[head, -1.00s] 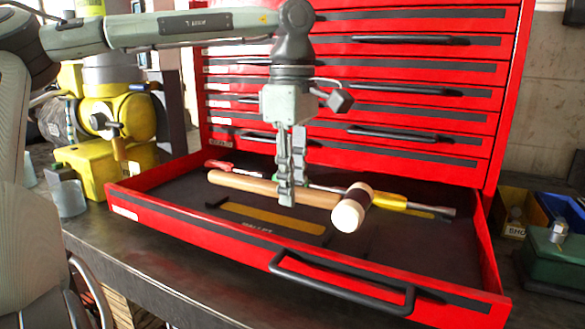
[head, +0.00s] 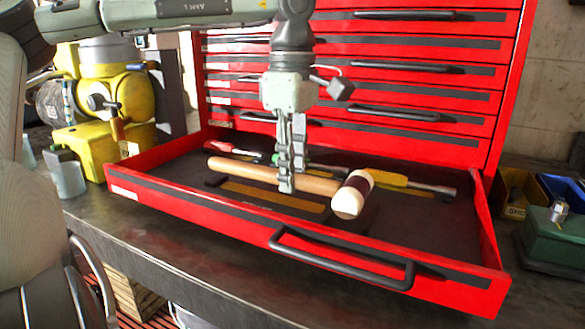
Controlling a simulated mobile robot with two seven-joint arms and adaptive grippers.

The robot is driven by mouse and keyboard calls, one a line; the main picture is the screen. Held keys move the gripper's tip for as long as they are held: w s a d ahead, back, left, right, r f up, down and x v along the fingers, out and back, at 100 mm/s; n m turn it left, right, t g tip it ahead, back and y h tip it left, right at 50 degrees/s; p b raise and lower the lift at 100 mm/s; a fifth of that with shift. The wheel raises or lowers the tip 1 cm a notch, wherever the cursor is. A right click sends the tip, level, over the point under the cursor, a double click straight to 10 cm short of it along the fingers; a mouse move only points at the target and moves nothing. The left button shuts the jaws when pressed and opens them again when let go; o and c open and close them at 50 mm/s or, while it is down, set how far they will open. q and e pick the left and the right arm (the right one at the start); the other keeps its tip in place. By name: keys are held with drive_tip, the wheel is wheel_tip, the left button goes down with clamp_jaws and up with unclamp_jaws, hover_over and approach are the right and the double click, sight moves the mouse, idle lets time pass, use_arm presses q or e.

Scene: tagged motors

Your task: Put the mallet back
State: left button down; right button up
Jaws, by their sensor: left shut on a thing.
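The mallet (head: 320,185) has a pale wooden handle and a head with a white face and a dark red band. My left gripper (head: 287,180) points down and is shut on its handle, near the middle. The mallet lies level over the open red drawer (head: 420,235), head to the right. Below it is a yellow marked slot (head: 270,195) in the dark drawer floor, partly hidden by the handle. I cannot tell whether the mallet touches the floor. My right gripper is not in view.
Behind the mallet lie a screwdriver with a yellow handle (head: 392,179) and a red-handled tool (head: 222,147). The red cabinet (head: 470,120) rises behind. A yellow motor (head: 125,100) stands left; bins (head: 515,195) and a green box (head: 555,240) stand right.

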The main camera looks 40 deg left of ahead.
use_arm(q)
drive_tip(key=shift+f+b, duration=0.3)
drive_tip(key=shift+f, duration=0.15)
idle(0.9)
drive_tip(key=shift+f, duration=0.35)
drive_tip(key=c, duration=1.3)
unclamp_jaws()
drive_tip(key=shift+f, duration=0.1)
wheel_tip(320, 180, up, 12)
drive_tip(key=shift+r, duration=0.1)
